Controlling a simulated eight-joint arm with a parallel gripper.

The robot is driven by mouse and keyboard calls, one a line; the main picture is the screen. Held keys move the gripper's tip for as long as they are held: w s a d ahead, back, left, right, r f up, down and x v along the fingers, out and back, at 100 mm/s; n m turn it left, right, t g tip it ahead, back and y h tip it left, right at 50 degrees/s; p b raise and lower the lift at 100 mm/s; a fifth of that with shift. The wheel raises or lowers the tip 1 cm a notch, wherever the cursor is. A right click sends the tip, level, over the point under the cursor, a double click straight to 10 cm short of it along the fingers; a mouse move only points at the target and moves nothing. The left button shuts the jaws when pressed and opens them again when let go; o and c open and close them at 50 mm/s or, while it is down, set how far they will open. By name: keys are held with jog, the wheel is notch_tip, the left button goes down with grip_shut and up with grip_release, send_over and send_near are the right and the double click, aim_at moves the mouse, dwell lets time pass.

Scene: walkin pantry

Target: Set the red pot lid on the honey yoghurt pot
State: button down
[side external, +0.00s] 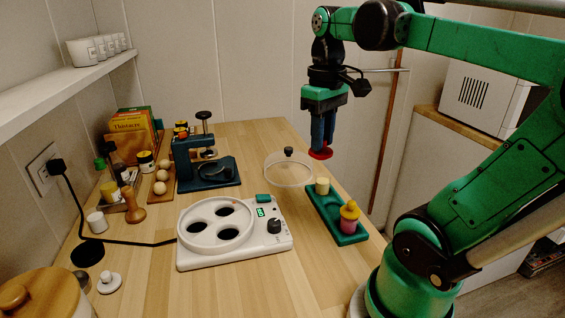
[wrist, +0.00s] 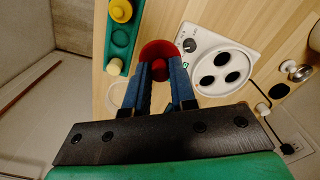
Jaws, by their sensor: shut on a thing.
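My gripper (side external: 321,145) is shut on the red pot lid (side external: 320,154) and holds it in the air above the back right of the table. In the wrist view the red lid (wrist: 152,48) shows between the blue fingers of my gripper (wrist: 163,72). A green tray (side external: 324,210) lies on the table below, nearer the camera. A small cream pot (side external: 322,187) without a coloured lid stands at its far end; it looks like the honey yoghurt pot, but no label is readable. A pink pot (side external: 349,225) with a yellow top stands at the near end.
A white yoghurt maker (side external: 268,245) with three dark wells sits left of the tray. A clear dome (side external: 289,172) with a black knob lies behind the tray. A black cable (side external: 130,241) crosses the table.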

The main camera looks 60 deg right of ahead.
jog(key=w+d+f, duration=0.2)
jog(key=d+f, duration=0.2)
jog(key=d, duration=0.4)
jog(key=w+d+f, duration=0.2)
jog(key=d+f, duration=0.1)
jog(key=d, duration=0.4)
jog(key=shift+w+f, duration=0.2)
jog(key=shift+f, duration=2.95)
jog(key=shift+f, duration=0.45)
jog(key=c, duration=0.6)
grip_release()
jog(key=shift+c, duration=0.2)
jog(key=shift+o, duration=0.2)
jog(key=o, duration=0.4)
jog(key=shift+o, duration=0.2)
notch_tip(320, 180, up, 7)
